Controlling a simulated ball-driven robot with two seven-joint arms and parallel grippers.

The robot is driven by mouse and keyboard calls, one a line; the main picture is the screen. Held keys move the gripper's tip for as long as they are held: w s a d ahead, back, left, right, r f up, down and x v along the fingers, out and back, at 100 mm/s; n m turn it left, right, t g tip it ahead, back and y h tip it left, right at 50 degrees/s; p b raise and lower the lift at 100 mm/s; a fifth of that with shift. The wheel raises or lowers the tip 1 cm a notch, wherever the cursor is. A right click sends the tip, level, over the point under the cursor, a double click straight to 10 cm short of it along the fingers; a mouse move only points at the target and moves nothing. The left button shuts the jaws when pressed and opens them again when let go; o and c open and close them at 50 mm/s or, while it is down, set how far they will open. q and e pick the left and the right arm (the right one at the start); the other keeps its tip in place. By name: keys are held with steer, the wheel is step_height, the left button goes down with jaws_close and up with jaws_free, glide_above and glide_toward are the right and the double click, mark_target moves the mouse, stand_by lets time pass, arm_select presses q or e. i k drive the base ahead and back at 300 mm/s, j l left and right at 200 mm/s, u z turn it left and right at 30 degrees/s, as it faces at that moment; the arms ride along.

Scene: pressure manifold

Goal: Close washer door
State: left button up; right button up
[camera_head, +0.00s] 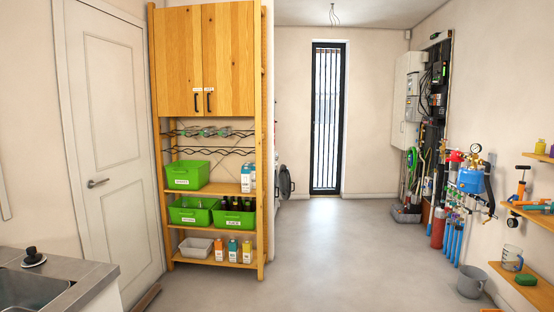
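The washer is mostly hidden behind the wooden shelf unit. Its round dark door (286,181) sticks out past the unit's right side and appears to stand open into the room. A thin strip of a white body (277,180) shows beside the door. Neither of my grippers is in view, and I see no part of my arms.
The wooden shelf unit (264,130) holds green bins and cartons. A steel sink counter (88,283) stands at the lower left. The pressure manifold (470,180), a grey bucket (471,281) and wall shelves (540,292) line the right. The grey floor (350,250) between is clear.

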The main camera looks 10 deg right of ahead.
mark_target(285, 179)
steer(key=i+l+z, duration=0.3)
steer(key=i, duration=0.15)
steer(key=i+l+z, duration=0.25)
steer(key=i, duration=0.2)
steer(key=i+z, duration=0.45)
steer(key=i, duration=3)
steer(key=i+l+u, duration=0.1)
steer(key=i, duration=1.35)
steer(key=i+l, duration=0.15)
steer(key=i, duration=1.35)
steer(key=i+l+u, duration=0.1)
steer(key=i+u, duration=0.35)
steer(key=i+l+u, duration=0.25)
steer(key=i+u, duration=0.15)
steer(key=i+l+u, duration=0.85)
steer(key=k+l, duration=0.05)
steer(key=k, duration=0.05)
